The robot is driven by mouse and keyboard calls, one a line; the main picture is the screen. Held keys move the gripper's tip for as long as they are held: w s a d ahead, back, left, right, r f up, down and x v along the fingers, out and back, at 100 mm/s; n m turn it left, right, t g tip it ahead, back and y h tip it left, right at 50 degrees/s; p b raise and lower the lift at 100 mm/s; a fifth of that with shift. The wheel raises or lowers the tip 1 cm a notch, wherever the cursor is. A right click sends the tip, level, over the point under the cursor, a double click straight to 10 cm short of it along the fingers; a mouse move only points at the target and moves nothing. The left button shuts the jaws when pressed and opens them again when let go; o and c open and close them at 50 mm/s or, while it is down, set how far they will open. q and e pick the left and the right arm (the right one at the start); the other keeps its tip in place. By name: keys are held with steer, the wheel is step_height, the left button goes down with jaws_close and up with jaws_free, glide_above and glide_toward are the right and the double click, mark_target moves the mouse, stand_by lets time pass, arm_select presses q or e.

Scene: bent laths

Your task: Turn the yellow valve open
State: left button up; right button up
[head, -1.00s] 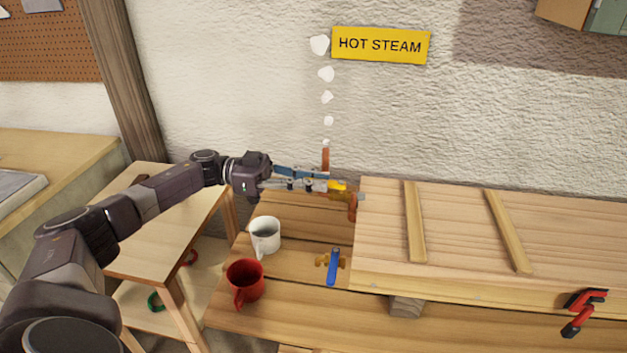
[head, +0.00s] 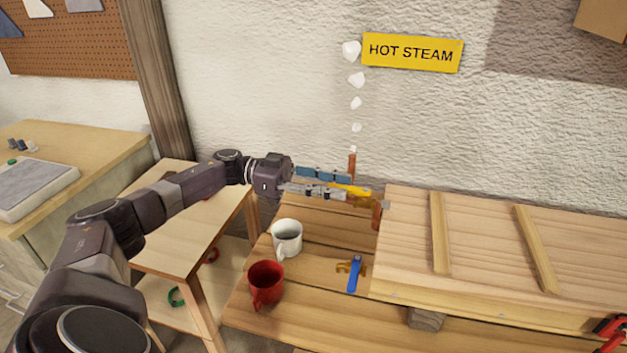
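The yellow valve handle (head: 356,191) sits by the copper pipe at the left end of the wooden steam box, in the head view. White steam puffs rise above the pipe's upright end (head: 351,165). My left gripper (head: 345,184) reaches in from the left, with its fingertips at the yellow handle. The fingers partly cover the handle, so I cannot tell whether they are closed on it. A second valve with a blue handle (head: 355,273) lies nearer, on the bench top. My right gripper is not in view.
A white mug (head: 287,238) and a red mug (head: 266,284) stand on the bench (head: 315,270), below my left forearm. The wooden box (head: 482,245) fills the right. A yellow HOT STEAM sign (head: 412,52) hangs on the wall.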

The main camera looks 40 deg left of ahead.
arm_select(q)
steer(key=v, duration=1.1)
steer(key=shift+w, duration=0.1)
